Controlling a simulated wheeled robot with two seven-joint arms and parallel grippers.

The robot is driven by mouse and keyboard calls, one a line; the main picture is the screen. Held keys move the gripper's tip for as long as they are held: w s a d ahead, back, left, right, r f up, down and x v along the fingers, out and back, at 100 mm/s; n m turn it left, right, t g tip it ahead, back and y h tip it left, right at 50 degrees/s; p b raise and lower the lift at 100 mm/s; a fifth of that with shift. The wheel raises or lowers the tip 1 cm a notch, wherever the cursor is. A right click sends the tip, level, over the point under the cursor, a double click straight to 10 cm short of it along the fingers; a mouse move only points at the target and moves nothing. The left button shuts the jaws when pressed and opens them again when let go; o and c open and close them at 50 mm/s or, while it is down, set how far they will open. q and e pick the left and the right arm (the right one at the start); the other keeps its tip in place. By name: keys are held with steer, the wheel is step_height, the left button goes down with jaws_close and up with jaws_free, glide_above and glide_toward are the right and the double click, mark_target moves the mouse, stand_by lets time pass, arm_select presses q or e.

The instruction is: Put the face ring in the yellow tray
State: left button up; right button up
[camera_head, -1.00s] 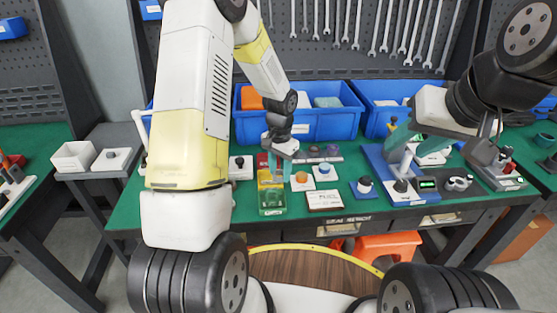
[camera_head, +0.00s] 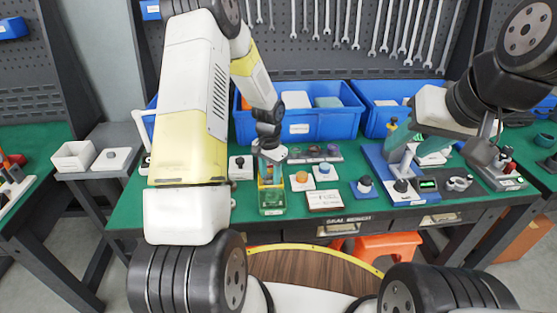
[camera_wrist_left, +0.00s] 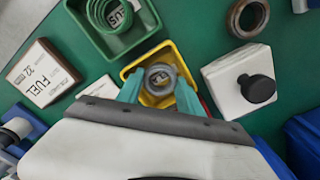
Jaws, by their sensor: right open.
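The yellow tray (camera_wrist_left: 171,54) lies under my left gripper (camera_wrist_left: 160,88); in the head view the tray (camera_head: 263,184) is partly hidden by the gripper. A grey face ring (camera_wrist_left: 160,70) sits between the two teal fingertips of my left gripper, over the tray. The fingers appear to touch the ring on both sides. I cannot tell whether the ring touches the tray floor. A label shows through the ring's hole. My right gripper (camera_head: 416,150) is open at the right, by the blue stand.
A green tray (camera_head: 272,209) adjoins the yellow one at the front. A FUEL card (camera_head: 325,200) and blocks with knobs lie to the right. Another ring (camera_wrist_left: 247,17) lies nearby on the green bench. Blue bins (camera_head: 303,126) stand behind.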

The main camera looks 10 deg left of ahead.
arm_select(q)
steer(key=shift+o, duration=0.2)
steer(key=shift+r, duration=0.1)
steer(key=s+r+n+t, duration=0.1)
steer(key=s+r, duration=0.1)
steer(key=r, duration=0.9)
steer(key=s+r+t, duration=0.1)
steer(key=s+r, duration=0.1)
steer(key=r, duration=0.8)
steer(key=s+d+r+n+t+h, duration=0.1)
steer(key=s+r+n+t, duration=0.1)
steer(key=s+r, duration=0.4)
steer(key=s+d+r+n+t+h, duration=0.1)
steer(key=s+r, duration=0.5)
steer(key=s, duration=0.8)
steer(key=shift+s+r+n+t, duration=0.15)
steer(key=shift+n+t, duration=0.45)
steer(key=shift+d, duration=0.1)
